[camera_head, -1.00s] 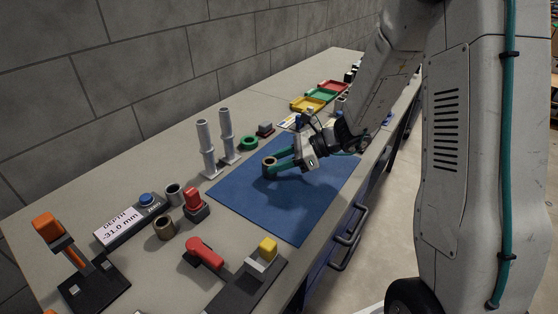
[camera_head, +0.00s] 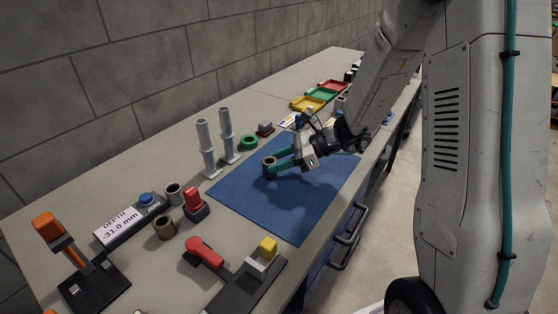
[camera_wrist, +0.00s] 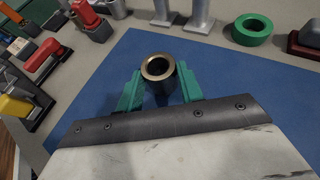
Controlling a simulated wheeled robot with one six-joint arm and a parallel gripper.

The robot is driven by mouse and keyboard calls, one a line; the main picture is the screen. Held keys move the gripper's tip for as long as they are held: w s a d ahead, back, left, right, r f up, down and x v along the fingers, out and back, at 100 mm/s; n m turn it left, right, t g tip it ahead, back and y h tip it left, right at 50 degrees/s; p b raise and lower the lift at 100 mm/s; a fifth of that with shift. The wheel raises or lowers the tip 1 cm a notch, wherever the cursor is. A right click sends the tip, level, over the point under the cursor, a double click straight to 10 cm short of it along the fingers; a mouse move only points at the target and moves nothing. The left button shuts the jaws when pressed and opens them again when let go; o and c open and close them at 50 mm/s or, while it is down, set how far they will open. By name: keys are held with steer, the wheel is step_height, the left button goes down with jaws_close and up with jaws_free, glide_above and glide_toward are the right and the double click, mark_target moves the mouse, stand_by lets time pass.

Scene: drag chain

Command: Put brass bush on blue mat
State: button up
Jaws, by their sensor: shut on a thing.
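The blue mat (camera_head: 290,205) lies flat on the workbench and also shows in the wrist view (camera_wrist: 100,95). My gripper (camera_head: 279,164) is over the left-middle part of the mat. Its green fingers are shut on a brass bush (camera_wrist: 158,68), a short hollow ring held upright with its bore facing up. The bush also shows at the fingertips in the head view (camera_head: 269,161). It is over the mat; I cannot tell whether its base touches the mat.
A darker brass-coloured bush (camera_head: 164,227) and a grey bush (camera_head: 174,193) stand left of the mat, near a red-topped block (camera_head: 195,203). Two grey posts (camera_head: 207,150) and a green ring (camera_head: 248,142) stand behind the mat. The mat's front part is clear.

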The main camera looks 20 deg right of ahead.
steer(key=shift+f, duration=0.6)
stand_by(0.6)
steer(key=o, duration=1.2)
steer(key=shift+o, duration=0.2)
steer(key=shift+d+r, duration=0.1)
steer(key=v, duration=0.7)
steer(key=shift+d+r, duration=0.1)
steer(key=shift+d, duration=0.1)
